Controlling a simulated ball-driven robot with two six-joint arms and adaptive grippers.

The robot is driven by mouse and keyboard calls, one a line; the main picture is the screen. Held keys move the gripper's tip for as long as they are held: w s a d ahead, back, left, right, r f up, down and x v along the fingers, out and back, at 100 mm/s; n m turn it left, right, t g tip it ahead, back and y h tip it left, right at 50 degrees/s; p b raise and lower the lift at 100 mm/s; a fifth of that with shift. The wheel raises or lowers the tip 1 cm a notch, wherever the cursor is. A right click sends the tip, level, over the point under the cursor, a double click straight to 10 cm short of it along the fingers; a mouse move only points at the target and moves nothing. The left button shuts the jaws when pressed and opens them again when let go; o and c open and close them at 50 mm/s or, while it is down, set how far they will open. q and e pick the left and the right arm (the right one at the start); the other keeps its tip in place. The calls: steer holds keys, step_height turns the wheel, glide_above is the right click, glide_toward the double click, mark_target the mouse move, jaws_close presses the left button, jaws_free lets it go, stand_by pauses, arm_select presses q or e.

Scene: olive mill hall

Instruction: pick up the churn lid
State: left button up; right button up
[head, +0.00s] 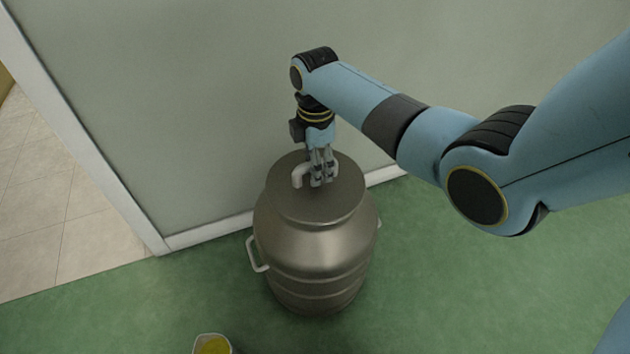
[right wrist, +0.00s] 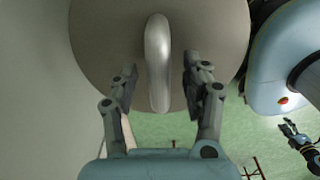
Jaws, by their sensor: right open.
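The churn lid (head: 330,204) is a round grey metal disc lying on top of the metal churn (head: 318,258). A pale curved handle (head: 298,178) stands up from it. In the right wrist view the lid (right wrist: 215,28) fills the top, with its handle (right wrist: 158,60) running down the middle. My right gripper (head: 322,183) points down at the lid. Its fingers (right wrist: 160,88) are open, one on each side of the handle, with a gap on both sides. The fingers hide part of the handle in the head view.
The churn stands on a green floor (head: 440,275) close to a pale wall (head: 190,110). A doorway with a white frame (head: 90,140) is at the left. A container with yellow contents (head: 213,345) is at the bottom edge. Floor to the right is clear.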

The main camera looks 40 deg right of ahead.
jaws_close()
stand_by(0.3)
stand_by(0.6)
